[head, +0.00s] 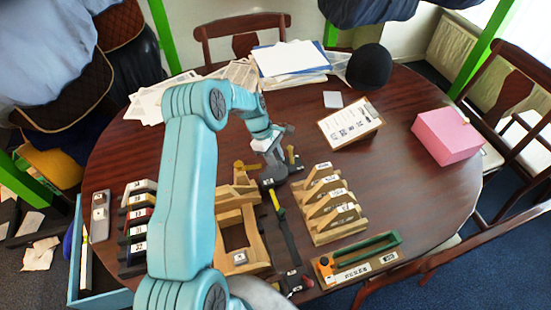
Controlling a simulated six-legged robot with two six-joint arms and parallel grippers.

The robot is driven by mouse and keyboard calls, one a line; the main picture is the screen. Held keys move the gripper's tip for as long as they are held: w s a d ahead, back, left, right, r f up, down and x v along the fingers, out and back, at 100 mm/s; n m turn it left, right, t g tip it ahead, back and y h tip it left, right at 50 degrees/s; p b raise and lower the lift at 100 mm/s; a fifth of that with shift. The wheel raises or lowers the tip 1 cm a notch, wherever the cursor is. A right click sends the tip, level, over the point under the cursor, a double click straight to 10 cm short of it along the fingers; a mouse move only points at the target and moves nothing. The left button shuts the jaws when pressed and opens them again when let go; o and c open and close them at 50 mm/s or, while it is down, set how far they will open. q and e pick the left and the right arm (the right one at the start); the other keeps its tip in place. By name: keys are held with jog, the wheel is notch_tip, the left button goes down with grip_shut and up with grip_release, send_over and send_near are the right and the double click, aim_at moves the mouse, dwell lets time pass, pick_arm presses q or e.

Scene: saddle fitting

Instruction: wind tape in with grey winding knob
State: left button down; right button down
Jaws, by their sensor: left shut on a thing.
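My left gripper (273,158) reaches down over a small dark tape case (270,184) at the middle of the table. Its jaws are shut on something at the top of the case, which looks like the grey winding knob. The knob itself is mostly hidden by the fingers and cannot be made out clearly. A short yellow strip of tape (276,200) shows at the front of the case, above a long dark strip (287,237) that runs toward the front edge. My right gripper is not in view.
A wooden frame (260,250) stands left of the strip, and a wooden rack of labelled pieces (328,207) stands right of it.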

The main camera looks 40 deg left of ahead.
pick_arm(q)
jog(key=shift+s+d+f, duration=0.15)
jog(key=shift+s+f, duration=0.05)
jog(key=shift+f, duration=0.1)
jog(key=c, duration=0.9)
grip_release()
jog(key=shift+o, duration=0.3)
jog(key=shift+w, duration=0.2)
jog(key=shift+r, duration=0.25)
jog(key=b+v, duration=0.2)
jog(key=v, duration=1.4)
jog(key=shift+a, duration=0.35)
jog(key=shift+f, duration=0.15)
